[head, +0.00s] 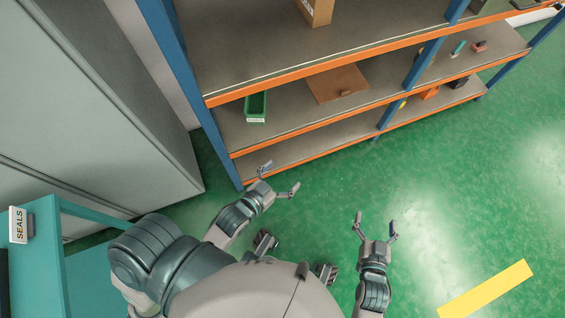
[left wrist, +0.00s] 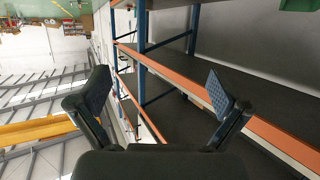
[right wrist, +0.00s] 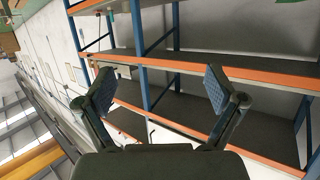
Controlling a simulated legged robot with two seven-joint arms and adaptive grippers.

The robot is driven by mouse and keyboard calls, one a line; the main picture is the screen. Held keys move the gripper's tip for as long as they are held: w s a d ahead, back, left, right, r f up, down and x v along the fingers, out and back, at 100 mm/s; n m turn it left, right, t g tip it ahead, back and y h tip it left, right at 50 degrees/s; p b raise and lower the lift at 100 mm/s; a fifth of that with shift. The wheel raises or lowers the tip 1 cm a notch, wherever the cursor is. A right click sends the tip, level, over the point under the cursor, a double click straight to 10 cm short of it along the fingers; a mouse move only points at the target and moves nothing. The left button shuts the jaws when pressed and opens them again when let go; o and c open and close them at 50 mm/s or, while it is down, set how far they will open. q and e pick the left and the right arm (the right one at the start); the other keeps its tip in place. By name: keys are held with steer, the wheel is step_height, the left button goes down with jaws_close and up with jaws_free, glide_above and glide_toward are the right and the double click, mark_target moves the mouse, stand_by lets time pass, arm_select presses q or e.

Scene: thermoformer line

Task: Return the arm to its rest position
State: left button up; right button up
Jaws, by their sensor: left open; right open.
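My left gripper (head: 279,179) is open and empty in the head view, just in front of the lower front edge of the shelving rack (head: 310,70). Its two spread fingers also show in the left wrist view (left wrist: 155,100), with nothing between them. My right gripper (head: 376,225) is open and empty in the head view, above the green floor and to the right of my left gripper. Its spread fingers show in the right wrist view (right wrist: 160,98), with shelf beams behind them. Neither gripper is seen touching anything.
A green bin (head: 256,106) and a brown board (head: 337,84) sit on the middle shelf; a cardboard box (head: 315,10) is above. A grey cabinet (head: 90,100) and teal unit with a SEALS sign (head: 19,225) stand left. The green floor (head: 450,180) at right is clear around a yellow stripe (head: 485,289).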

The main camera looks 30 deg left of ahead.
steer(key=shift+a, duration=0.1)
stand_by(0.5)
